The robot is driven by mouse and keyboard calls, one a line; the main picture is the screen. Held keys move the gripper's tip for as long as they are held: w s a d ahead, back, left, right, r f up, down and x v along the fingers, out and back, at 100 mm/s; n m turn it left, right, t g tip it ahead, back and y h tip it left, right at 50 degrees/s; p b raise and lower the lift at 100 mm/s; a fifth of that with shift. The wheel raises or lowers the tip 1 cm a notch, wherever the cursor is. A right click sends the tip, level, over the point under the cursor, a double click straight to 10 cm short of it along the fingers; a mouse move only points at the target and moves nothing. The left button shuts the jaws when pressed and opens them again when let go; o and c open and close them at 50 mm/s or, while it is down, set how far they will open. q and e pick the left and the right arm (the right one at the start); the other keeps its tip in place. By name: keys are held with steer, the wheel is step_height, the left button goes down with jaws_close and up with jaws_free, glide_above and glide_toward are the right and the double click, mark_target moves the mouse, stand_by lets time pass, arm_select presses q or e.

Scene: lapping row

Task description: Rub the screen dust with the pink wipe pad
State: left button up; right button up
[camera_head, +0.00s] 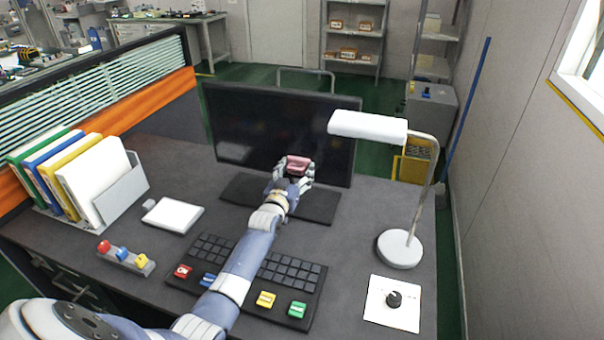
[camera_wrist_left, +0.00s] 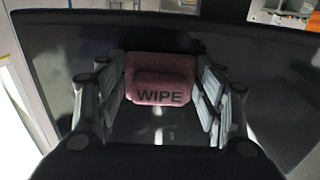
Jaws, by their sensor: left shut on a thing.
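The pink wipe pad (camera_head: 298,165) is held up in front of the dark monitor screen (camera_head: 240,120). My left gripper (camera_head: 297,172) is shut on it, near the lower right of the screen. In the left wrist view the pad (camera_wrist_left: 161,80), marked "WIPE", sits between the two fingers of the gripper (camera_wrist_left: 160,90), with the dark screen (camera_wrist_left: 60,50) behind it. I cannot tell whether the pad touches the screen. No separate dust patch can be made out. My right gripper is not in view.
A white desk lamp (camera_head: 400,250) stands right of the monitor, its head near the screen's right edge. A keyboard (camera_head: 290,272) with coloured blocks lies under my left arm. Binders (camera_head: 90,175) and a white pad (camera_head: 172,215) are at left. A knob plate (camera_head: 392,304) is at front right.

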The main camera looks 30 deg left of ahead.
arm_select(q)
steer(key=shift+a+r, duration=0.1)
steer(key=shift+s+r+p, duration=0.1)
steer(key=shift+s+p, duration=0.15)
steer(key=shift+p, duration=0.25)
steer(key=p+v, duration=0.3)
steer(key=shift+s, duration=0.25)
steer(key=shift+s+d+p, duration=0.3)
steer(key=shift+s+p, duration=0.15)
steer(key=shift+s, duration=0.2)
steer(key=shift+s+f, duration=0.25)
